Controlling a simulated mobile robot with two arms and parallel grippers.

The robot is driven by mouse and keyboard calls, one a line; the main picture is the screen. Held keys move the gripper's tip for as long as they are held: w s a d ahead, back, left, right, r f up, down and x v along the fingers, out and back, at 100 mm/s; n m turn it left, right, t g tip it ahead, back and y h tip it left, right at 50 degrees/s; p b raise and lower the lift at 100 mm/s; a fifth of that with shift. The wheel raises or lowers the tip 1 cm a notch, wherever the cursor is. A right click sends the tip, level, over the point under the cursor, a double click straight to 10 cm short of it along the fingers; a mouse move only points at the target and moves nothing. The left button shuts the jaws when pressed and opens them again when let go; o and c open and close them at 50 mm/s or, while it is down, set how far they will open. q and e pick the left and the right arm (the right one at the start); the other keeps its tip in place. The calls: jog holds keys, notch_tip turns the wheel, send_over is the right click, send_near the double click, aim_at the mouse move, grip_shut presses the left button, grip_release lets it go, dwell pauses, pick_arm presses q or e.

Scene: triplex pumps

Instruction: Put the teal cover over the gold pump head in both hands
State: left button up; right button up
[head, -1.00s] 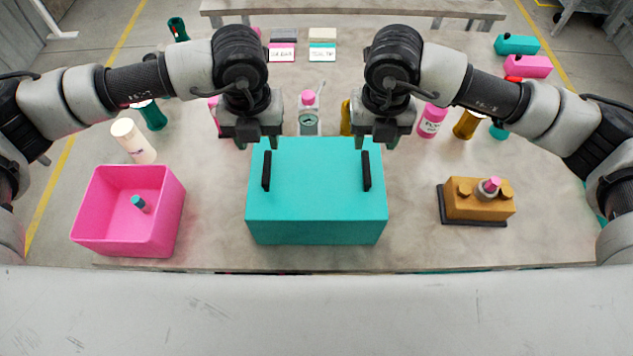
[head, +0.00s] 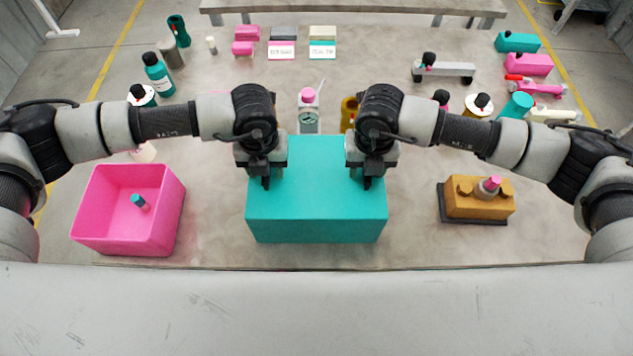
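The teal cover (head: 316,212), a large box shape, stands on the table in the middle of the head view. My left gripper (head: 266,182) is down at its left black handle and my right gripper (head: 367,182) at its right black handle. The grippers mostly hide the handles, and I cannot tell whether the fingers are closed on them. The gold pump head (head: 470,207) sits uncovered on a dark base to the right of the cover, with round gold knobs and a grey, pink-topped fitting on top.
A pink bin (head: 125,245) with a small teal-capped item inside stands at the left. A pink-capped gauge bottle (head: 309,112) stands behind the cover. Bottles and pump parts fill the back and right. Bare table lies between cover and pump head.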

pick_arm(q)
grip_shut()
pick_arm(e)
grip_shut()
pick_arm(q)
jog(key=shift+w+r, duration=0.1)
jog(key=shift+r, duration=0.1)
pick_arm(e)
jog(key=shift+w+r, duration=0.1)
jog(key=shift+r, duration=0.1)
